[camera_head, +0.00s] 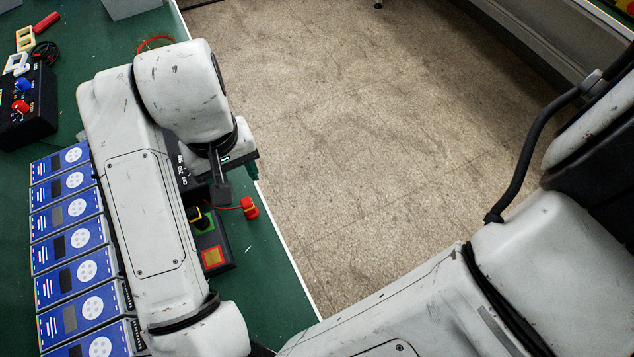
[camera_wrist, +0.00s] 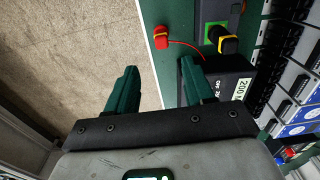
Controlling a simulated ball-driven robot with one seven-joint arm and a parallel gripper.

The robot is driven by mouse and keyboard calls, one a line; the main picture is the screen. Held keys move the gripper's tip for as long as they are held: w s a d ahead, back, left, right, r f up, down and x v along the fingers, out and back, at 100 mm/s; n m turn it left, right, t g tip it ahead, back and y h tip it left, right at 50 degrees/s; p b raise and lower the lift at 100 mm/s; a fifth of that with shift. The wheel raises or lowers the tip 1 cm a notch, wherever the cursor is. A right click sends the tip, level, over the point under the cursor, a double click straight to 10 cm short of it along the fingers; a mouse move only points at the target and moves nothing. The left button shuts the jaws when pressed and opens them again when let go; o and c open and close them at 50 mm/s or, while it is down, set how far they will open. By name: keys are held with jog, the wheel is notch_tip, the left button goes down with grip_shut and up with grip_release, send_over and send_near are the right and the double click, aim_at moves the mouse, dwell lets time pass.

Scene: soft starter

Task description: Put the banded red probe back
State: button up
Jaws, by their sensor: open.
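A small red probe with a yellow band (camera_head: 249,208) lies on the green bench near its floor-side edge, with a thin red lead running left from it. It also shows in the wrist view (camera_wrist: 161,38), beyond my fingertips. My gripper (camera_wrist: 160,68) is open with nothing between its green fingers, pointing towards the bench edge. In the head view my gripper (camera_head: 238,163) is above the bench edge, short of the probe and mostly hidden by my wrist. A black box marked "200" and "OFF" (camera_wrist: 228,78) sits partly behind my right finger; the lead runs towards it.
A dark control box (camera_head: 222,256) with green and red-yellow squares stands beside the probe; a yellow and black knob (camera_wrist: 229,44) is on it. A row of blue and white units (camera_head: 72,240) lines the left. A black box with red and blue knobs (camera_head: 25,110) stands farther left.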

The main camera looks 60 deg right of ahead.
jog(key=w+d+n+t+h, duration=0.1)
jog(key=d+n+t+h, duration=0.3)
jog(key=d, duration=1.4)
jog(key=s+a+f+n+g+y, duration=0.1)
jog(key=s+a+f+y, duration=0.1)
jog(key=s+a+f, duration=0.3)
jog(key=s+a+f+n+g+y, duration=0.1)
jog(key=s+a+f, duration=0.4)
jog(key=s+f, duration=0.7)
jog(key=shift+s+a+f+n+g+y, duration=0.2)
jog(key=shift+a+f+n+g+y, duration=0.1)
jog(key=shift+g+y, duration=0.25)
